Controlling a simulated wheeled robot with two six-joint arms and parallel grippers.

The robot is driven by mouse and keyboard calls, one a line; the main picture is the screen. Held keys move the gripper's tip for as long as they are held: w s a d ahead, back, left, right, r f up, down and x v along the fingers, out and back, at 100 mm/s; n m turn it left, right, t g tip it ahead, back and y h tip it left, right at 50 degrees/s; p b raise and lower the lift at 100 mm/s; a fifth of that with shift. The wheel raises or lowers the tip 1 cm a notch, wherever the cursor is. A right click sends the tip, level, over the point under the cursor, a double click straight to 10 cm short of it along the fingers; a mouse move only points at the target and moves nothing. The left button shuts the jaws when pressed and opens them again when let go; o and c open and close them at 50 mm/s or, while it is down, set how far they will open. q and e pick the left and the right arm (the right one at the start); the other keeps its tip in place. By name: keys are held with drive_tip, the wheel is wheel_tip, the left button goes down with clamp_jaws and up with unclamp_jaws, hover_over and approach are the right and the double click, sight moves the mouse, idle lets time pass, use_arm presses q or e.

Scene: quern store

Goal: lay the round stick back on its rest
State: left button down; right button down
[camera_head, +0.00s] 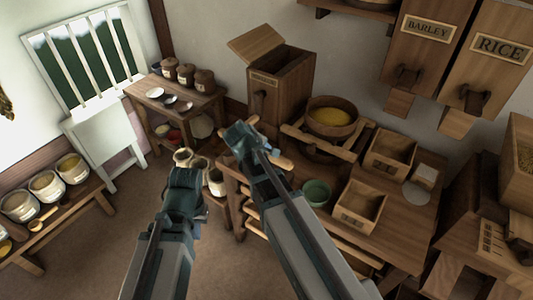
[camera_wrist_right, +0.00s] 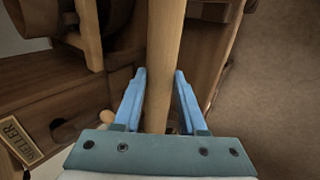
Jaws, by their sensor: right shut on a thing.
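The round stick (camera_wrist_right: 165,60) is a pale wooden rod. In the right wrist view it runs lengthwise between the two blue fingers of my right gripper (camera_wrist_right: 159,100), which is shut on it. In the head view my right gripper (camera_head: 240,138) is at the near left side of the wooden bench, left of the round tub; a short pale piece of the stick (camera_head: 283,162) shows beside it. My left gripper (camera_head: 184,168) is lower left, over the floor side of the bench; its jaw opening is unclear. I cannot make out for certain which part is the rest.
The tub of yellow grain (camera_head: 332,117) has wooden bars beside it. Two open wooden boxes (camera_head: 360,205) and a green bowl (camera_head: 316,192) stand on the bench (camera_head: 400,238). A lidded wooden bin (camera_head: 275,88) stands behind. Floor (camera_head: 95,240) is clear at left.

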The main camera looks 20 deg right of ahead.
drive_tip(key=shift+f+b, duration=3.4)
drive_tip(key=shift+f, duration=0.2)
drive_tip(key=shift+c, duration=1.9)
unclamp_jaws()
drive_tip(key=shift+r, duration=0.15)
drive_tip(key=p+v, duration=1.1)
drive_tip(key=v, duration=0.2)
drive_tip(key=shift+s+a+r, duration=0.15)
drive_tip(key=shift+a+r, duration=0.05)
